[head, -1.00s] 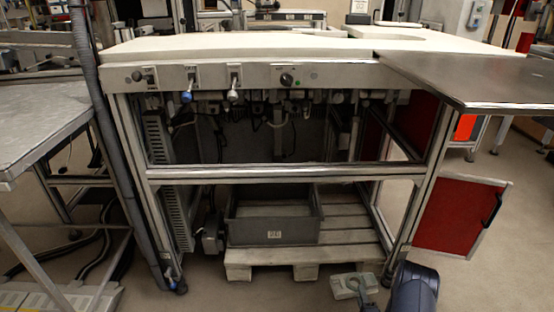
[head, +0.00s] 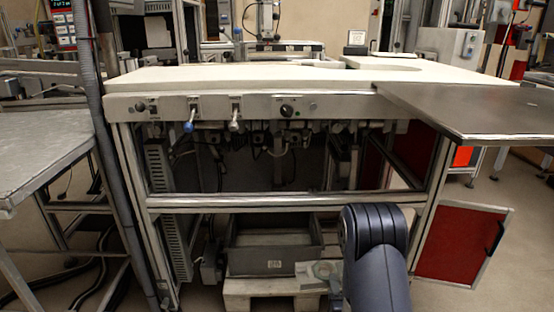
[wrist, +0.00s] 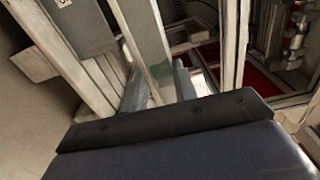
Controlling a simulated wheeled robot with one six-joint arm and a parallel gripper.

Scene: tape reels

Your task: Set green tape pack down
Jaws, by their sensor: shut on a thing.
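A small pale grey-green piece, apparently the green tape pack (head: 322,268), shows at the lower middle of the head view, in front of the pallet. My gripper (head: 331,276) is at this piece, beside my dark arm, and appears shut on it. The arm hides much of both. In the wrist view, my dark gripper body (wrist: 165,125) fills the bottom. The fingertips cannot be made out there. The pack cannot be told clearly from the background there.
A workbench with a white top (head: 240,78) stands ahead, with knobs along its front rail. A grey crate (head: 270,262) sits on a pallet (head: 262,286) beneath it. A dark metal plate (head: 470,108) juts out at right. A grey table (head: 45,145) stands at left.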

